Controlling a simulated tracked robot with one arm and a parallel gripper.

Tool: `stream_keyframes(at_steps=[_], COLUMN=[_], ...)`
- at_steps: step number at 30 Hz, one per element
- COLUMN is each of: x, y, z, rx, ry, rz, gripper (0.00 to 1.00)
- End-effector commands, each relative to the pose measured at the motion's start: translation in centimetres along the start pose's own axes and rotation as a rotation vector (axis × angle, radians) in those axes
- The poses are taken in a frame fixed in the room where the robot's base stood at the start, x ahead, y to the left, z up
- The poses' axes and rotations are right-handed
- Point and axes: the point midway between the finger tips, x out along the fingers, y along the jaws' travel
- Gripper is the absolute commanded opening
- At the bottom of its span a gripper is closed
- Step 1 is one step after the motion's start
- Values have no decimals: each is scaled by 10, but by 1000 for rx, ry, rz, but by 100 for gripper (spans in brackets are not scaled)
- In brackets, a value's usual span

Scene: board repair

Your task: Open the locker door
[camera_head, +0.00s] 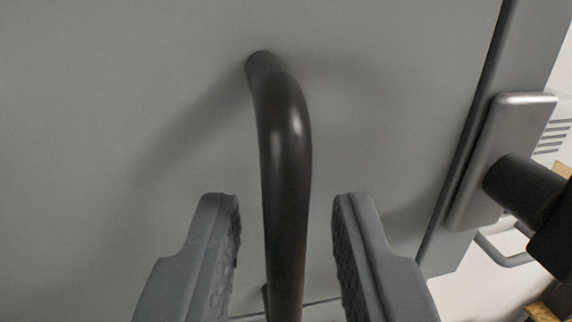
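The grey locker door (120,90) fills most of the view. A dark curved bar handle (286,150) stands out from its face and runs down the middle of the picture. My gripper (287,225) is open, with one finger on each side of the handle. A gap shows between the handle and each finger, so neither finger touches it. The lower end of the handle is partly cut off by the bottom edge of the picture.
A metal plate with a dark round knob or latch (520,190) sits at the right edge of the door. Past that edge is a pale area with a metal bar (505,258) and slotted vents (553,135).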

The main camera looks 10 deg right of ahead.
Motion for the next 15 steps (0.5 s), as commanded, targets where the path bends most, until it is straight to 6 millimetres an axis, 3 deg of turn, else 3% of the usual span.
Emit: stream_keyframes(at_steps=[6,15], x=[13,15], y=[-1,-1], z=[0,0], rx=[0,0], ry=[0,1], rz=[-1,-1], gripper=[27,27])
